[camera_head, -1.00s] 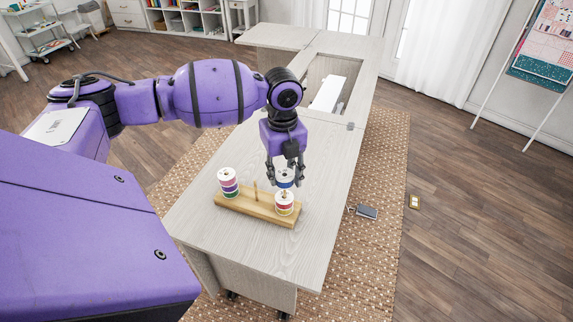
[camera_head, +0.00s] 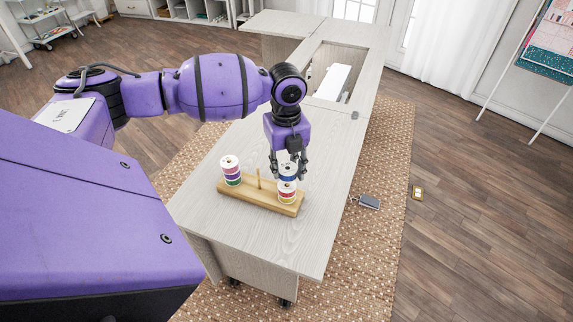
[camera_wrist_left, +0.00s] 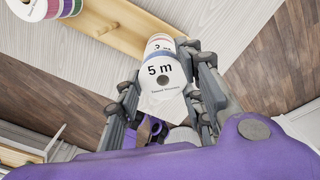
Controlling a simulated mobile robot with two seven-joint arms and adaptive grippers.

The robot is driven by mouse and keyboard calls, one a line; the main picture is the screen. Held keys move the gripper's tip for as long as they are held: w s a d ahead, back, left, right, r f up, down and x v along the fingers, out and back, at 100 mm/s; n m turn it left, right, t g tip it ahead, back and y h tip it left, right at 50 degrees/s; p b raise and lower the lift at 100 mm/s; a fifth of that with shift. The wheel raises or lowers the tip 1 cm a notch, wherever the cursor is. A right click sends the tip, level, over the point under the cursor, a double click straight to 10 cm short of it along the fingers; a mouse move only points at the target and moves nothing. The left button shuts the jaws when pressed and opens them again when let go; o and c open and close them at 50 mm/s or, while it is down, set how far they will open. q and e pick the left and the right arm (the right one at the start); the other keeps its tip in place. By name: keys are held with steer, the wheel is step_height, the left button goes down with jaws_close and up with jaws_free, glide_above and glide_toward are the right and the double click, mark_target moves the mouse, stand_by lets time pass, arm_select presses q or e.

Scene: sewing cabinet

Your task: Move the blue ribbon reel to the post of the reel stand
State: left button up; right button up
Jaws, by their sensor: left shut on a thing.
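My left gripper (camera_head: 288,163) is shut on the blue ribbon reel (camera_head: 288,173), pointing down over the right end of the wooden reel stand (camera_head: 240,196). The reel is directly above the red and yellow reels (camera_head: 287,193) there, with no clear gap in the head view. I cannot tell whether it touches them or how far it is on the post. In the left wrist view, the blue reel (camera_wrist_left: 163,78) shows its white "5 m" face between the fingers, with another white reel face (camera_wrist_left: 160,42) beyond it. The stand's bare middle post (camera_head: 259,178) is upright.
A stack of purple, red and green reels (camera_head: 231,170) stands on the stand's left end. The pale cabinet top (camera_head: 245,232) is clear around the stand. An open recess with a white item (camera_head: 331,83) lies farther back. A grey pedal-like thing (camera_head: 369,202) is right of the cabinet.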

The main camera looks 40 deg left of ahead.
arm_select(q)
steer(key=shift+f+b, duration=0.35)
steer(key=shift+f, duration=1.15)
steer(key=o, duration=1.1)
step_height(320, 180, up, 12)
steer(key=shift+r, duration=0.1)
